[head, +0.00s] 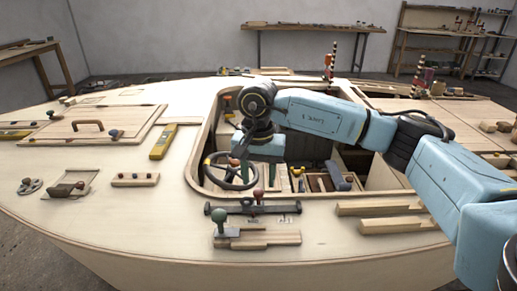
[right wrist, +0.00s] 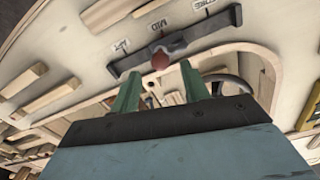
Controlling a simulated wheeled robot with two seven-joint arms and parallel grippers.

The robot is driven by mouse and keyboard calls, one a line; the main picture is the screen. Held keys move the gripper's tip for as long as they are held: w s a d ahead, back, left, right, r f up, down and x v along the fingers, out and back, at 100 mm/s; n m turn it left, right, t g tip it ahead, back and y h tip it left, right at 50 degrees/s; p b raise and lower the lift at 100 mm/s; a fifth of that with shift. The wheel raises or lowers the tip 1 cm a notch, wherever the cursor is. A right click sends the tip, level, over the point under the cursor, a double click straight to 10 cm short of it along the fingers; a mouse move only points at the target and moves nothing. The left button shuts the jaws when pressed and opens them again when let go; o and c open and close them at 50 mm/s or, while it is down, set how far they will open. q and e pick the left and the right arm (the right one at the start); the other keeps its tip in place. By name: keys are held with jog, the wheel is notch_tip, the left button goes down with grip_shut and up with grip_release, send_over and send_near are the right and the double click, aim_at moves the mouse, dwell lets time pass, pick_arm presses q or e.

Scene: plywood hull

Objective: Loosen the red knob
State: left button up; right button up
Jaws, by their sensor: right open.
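The red knob (head: 258,194) stands on a dark bar (head: 236,209) on the pale deck, just in front of the cockpit opening. In the right wrist view the red knob (right wrist: 160,60) shows beyond the fingertips, roughly between them, with AFT and MID lettering beside its bar (right wrist: 178,47). My right gripper (head: 258,174) is above and behind the knob, over the opening's front edge. Its two green fingers (right wrist: 159,84) are apart with nothing between them. I cannot tell the exact gap to the knob; no contact shows. My left gripper is not in view.
A steering wheel (head: 231,171) sits in the cockpit close to my right gripper. A green-knobbed clamp (head: 219,222) stands front left of the bar. Wooden strips (head: 385,208) lie to the right. A yellow tool (head: 163,141) lies on the left deck.

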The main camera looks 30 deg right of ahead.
aim_at(259, 191)
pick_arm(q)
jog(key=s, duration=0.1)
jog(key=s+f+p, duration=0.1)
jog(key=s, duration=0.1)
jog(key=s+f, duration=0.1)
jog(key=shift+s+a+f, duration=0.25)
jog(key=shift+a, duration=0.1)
pick_arm(e)
notch_tip(259, 191, up, 10)
